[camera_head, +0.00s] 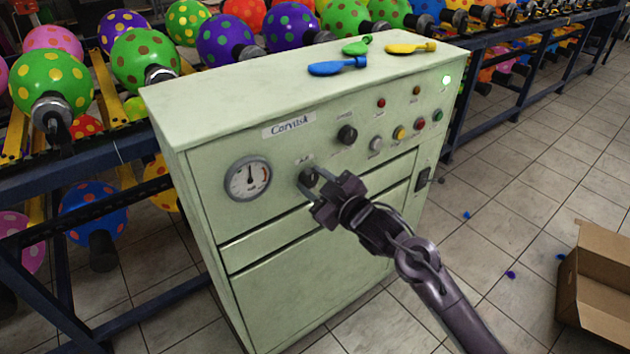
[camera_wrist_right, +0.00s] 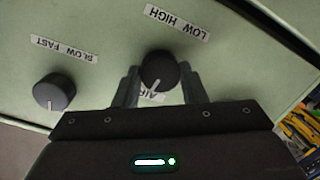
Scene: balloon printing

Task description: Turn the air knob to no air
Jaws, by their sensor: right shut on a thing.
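The air knob (camera_wrist_right: 160,71) is a round black knob with a white pointer line, on the front panel of the pale green cabinet. In the wrist view its label, partly covered, starts with "AI", and a "LOW HIGH" label sits on its other side. My right gripper (camera_wrist_right: 160,84) has one finger on each side of this knob and is shut on it. In the head view the right gripper (camera_head: 314,182) reaches the knob (camera_head: 308,176) from the lower right. In the wrist view the pointer line runs toward the gripper body, slightly left. My left gripper is not in view.
A pressure gauge (camera_head: 249,178) is left of the knob. A second black knob (camera_head: 347,135), several small buttons and a black switch (camera_head: 422,180) share the panel. Flat balloons (camera_head: 338,66) lie on top. A balloon rack stands behind; an open cardboard box (camera_head: 597,285) is on the floor.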

